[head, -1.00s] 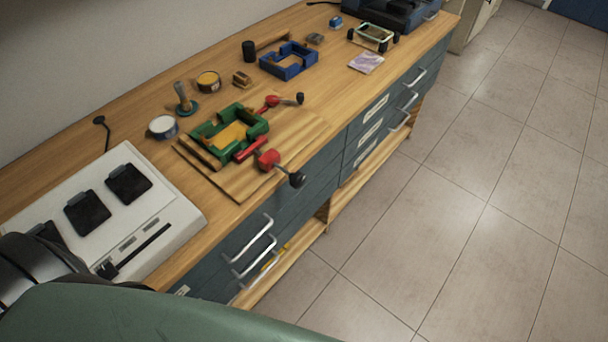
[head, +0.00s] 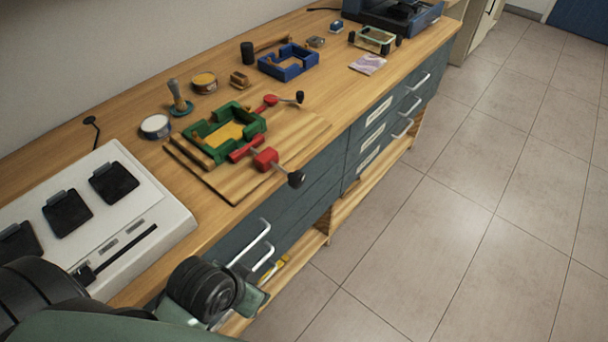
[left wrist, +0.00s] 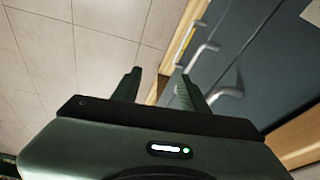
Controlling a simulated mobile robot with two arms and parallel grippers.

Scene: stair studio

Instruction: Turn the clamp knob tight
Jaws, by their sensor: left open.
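A green clamp frame (head: 228,135) sits on a wooden board (head: 215,182) on the bench, around a yellowish wooden piece. Two red parts stick out toward the bench's front: a nearer one (head: 265,158) with a black knob (head: 296,179), which overhangs the front edge, and a farther one (head: 270,101) with a black knob (head: 299,97). I cannot tell how tight either is. My left arm's black wrist shows low in the head view, in front of the drawers and nearer than the clamp. In the left wrist view my left gripper (left wrist: 160,78) is open and empty. My right gripper is out of view.
A white device with black pads (head: 165,212) stands at the near left of the bench. A blue frame (head: 289,60), a hammer, tins (head: 204,82) and a brush (head: 178,98) lie behind. Drawer handles (head: 248,242) protrude below the bench front. The floor at right is clear.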

